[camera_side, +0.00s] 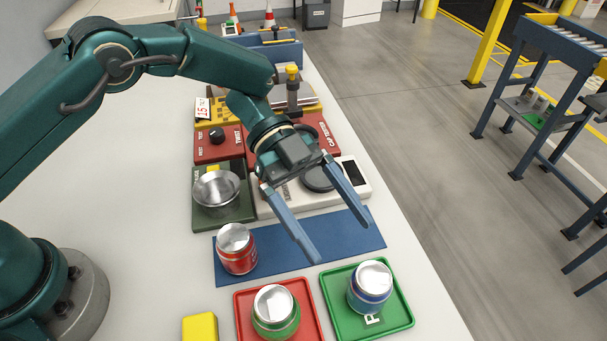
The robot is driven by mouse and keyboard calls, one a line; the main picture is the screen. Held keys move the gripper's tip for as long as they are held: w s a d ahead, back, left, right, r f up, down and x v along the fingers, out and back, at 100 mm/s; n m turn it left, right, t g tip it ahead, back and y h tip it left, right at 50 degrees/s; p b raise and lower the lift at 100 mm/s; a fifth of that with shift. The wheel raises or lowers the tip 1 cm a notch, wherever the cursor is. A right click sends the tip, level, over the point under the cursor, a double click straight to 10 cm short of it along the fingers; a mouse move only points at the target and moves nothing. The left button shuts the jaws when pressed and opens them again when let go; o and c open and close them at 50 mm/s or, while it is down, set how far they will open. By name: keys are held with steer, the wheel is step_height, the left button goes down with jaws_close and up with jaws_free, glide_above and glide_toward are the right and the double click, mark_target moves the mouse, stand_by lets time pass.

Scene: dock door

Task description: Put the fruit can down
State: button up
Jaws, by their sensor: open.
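My gripper (343,235) is open and empty, its two blue-grey fingers spread above the right part of the blue mat (300,245). A red can (238,257) stands upright on the left end of the mat, apart from the fingers. A can with a green and red label (276,316) stands upright in the red tray (241,318). A blue can (371,288) with some red stands upright in the green tray (402,318). I cannot tell from the labels which of these is the fruit can.
A yellow block (200,327) lies left of the red tray. Behind the mat are a white device (350,185) with a dark round plate, a metal bowl (216,188) on a dark green base, and a red tester panel (213,147). The mat's middle is clear.

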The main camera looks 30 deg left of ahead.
steer(key=w+a+r+n+t+h, duration=0.1)
steer(key=w+a+r+n+t, duration=0.2)
steer(key=w+r+t, duration=0.4)
steer(key=w+a+r+n+t+h, duration=0.1)
steer(key=w+a+r+n+t, duration=0.1)
steer(key=w+r+t, duration=0.55)
steer(key=w+a+r+n+t+y, duration=0.1)
steer(key=a+r+n+t+y, duration=0.4)
steer(key=a+r+n+y, duration=0.4)
steer(key=s+a+f+n+g+y, duration=0.2)
steer(key=s+a+f+n+y, duration=0.2)
steer(key=s+a, duration=0.3)
steer(key=s+a+f+n+g+y, duration=0.35)
steer(key=s+a, duration=0.25)
steer(key=s, duration=0.3)
steer(key=s+d+f+g+h, duration=0.2)
steer(key=s+f, duration=0.4)
steer(key=s, duration=0.5)
steer(key=shift+d+f+n+g, duration=0.25)
steer(key=shift+d+n+g, duration=0.25)
steer(key=shift+g, duration=0.2)
